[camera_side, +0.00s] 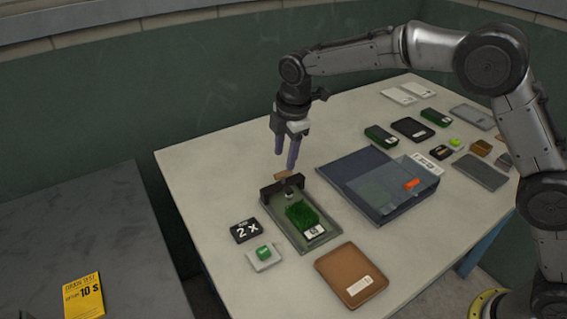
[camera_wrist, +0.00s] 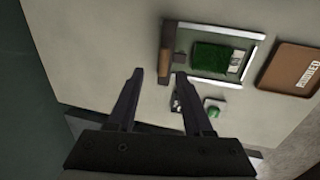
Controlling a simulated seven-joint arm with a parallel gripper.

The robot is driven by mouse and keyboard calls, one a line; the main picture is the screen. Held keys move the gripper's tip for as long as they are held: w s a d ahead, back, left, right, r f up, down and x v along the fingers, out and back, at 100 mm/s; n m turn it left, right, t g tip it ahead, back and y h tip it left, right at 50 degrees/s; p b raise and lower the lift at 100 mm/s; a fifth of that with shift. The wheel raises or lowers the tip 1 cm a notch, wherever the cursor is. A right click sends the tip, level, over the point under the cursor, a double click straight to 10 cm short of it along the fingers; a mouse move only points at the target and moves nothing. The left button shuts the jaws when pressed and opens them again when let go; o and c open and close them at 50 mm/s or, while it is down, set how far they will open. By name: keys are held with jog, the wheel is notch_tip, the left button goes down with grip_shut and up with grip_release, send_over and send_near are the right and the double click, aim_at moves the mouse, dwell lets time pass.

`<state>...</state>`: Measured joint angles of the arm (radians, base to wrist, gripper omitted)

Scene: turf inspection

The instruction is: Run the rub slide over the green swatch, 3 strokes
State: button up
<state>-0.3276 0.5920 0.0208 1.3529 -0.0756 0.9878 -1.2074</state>
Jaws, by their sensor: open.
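The rub slide (camera_side: 282,188) is a dark block with a tan wooden grip (camera_side: 284,175), at the back end of a shallow grey-green tray (camera_side: 318,240). In the wrist view the grip (camera_wrist: 165,65) lies close to the line between my fingertips. The green swatch (camera_side: 301,214), a grass-like patch with a white label, lies in the tray in front of the slide; it also shows in the wrist view (camera_wrist: 210,57). My gripper (camera_side: 285,160) is open and empty, pointing down just above the grip, apparently not touching it.
A black card (camera_side: 246,230) reading "2 x" and a green button (camera_side: 264,252) sit left of the tray. A brown tray (camera_side: 351,276), labelled "RUBBED" in the wrist view (camera_wrist: 291,68), lies to the right. A dark blue bin (camera_side: 350,173) and several small items stand behind.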

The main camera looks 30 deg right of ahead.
notch_tip(320, 180, up, 9)
jog(key=s, duration=0.1)
jog(key=shift+s, duration=0.4)
jog(key=s+d+r+t, duration=0.1)
jog(key=d+r, duration=0.3)
jog(key=r, duration=0.2)
jog(key=s+d+r+m+t, duration=0.15)
jog(key=s+d+r, duration=0.25)
jog(key=s, duration=0.4)
jog(key=s+d+r+m+t, duration=0.1)
jog(key=s+d+r+m, duration=0.2)
jog(key=s+d, duration=0.3)
jog(key=s+d+f+m, duration=0.1)
jog(key=s+f+m, duration=0.5)
jog(key=s, duration=0.4)
jog(key=s+d+f+m, duration=0.1)
jog(key=s+f+m, duration=0.6)
jog(key=s, duration=0.2)
jog(key=shift+s+d+f, duration=0.25)
jog(key=shift+s, duration=0.1)
